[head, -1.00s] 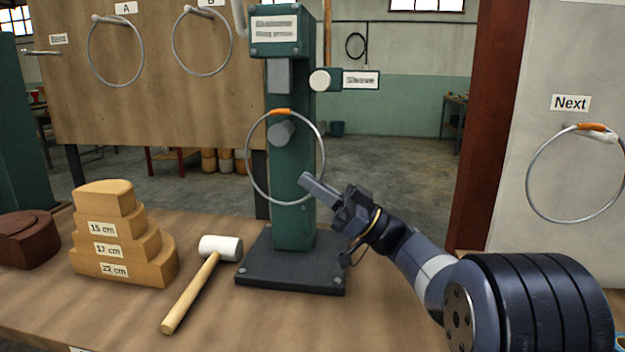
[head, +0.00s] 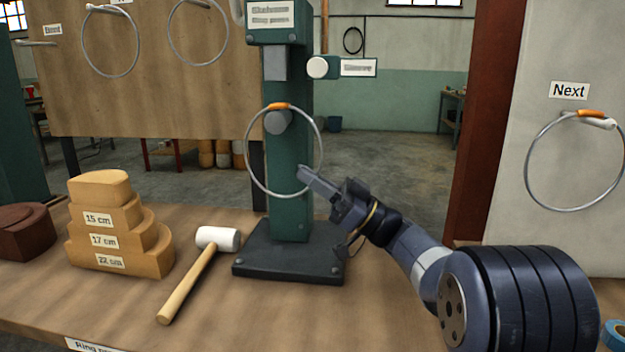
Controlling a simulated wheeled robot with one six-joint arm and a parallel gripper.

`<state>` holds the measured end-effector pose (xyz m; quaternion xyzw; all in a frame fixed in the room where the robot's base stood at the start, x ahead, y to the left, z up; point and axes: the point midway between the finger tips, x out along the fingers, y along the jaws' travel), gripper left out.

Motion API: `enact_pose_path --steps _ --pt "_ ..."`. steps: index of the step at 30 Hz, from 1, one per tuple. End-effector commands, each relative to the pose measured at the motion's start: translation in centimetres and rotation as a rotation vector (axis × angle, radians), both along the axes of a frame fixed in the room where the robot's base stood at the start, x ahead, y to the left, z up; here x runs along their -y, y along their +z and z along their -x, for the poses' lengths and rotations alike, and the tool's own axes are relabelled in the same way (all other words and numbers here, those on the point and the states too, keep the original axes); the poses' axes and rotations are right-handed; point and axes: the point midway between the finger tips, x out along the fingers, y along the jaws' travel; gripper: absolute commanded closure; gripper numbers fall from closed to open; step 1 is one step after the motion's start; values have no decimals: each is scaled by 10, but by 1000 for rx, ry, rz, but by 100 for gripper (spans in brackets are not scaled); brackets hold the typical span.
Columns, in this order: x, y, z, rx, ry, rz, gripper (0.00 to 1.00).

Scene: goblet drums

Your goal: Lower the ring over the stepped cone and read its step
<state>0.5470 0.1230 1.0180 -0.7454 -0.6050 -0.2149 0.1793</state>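The stepped cone (head: 118,262) is a tan wooden block on the bench at left, with labels reading 15 cm, 17 cm and, lowest and less clear, 22 cm. No ring is around it. A thin metal ring (head: 250,172) with an orange mark at its top hangs upright in front of the green press column (head: 290,210), at a grey round peg (head: 277,122). My gripper (head: 303,174) is at the ring's lower right side, its fingers overlapping the ring in the picture. Whether they touch or grip it, I cannot tell.
A white-headed mallet (head: 190,285) lies between the cone and the press base (head: 290,255). A dark brown block (head: 22,235) stands far left. Two rings hang on the wooden board (head: 150,110). Another ring (head: 527,165) hangs under "Next" at right. Bench front is mostly clear.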

Motion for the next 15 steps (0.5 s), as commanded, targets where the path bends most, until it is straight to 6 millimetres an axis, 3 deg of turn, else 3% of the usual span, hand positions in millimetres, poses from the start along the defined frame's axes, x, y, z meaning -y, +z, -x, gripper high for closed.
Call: enact_pose_path --steps 10,15 --pt "0 0 0 0 0 0 71" --pt "0 0 0 0 0 0 70"
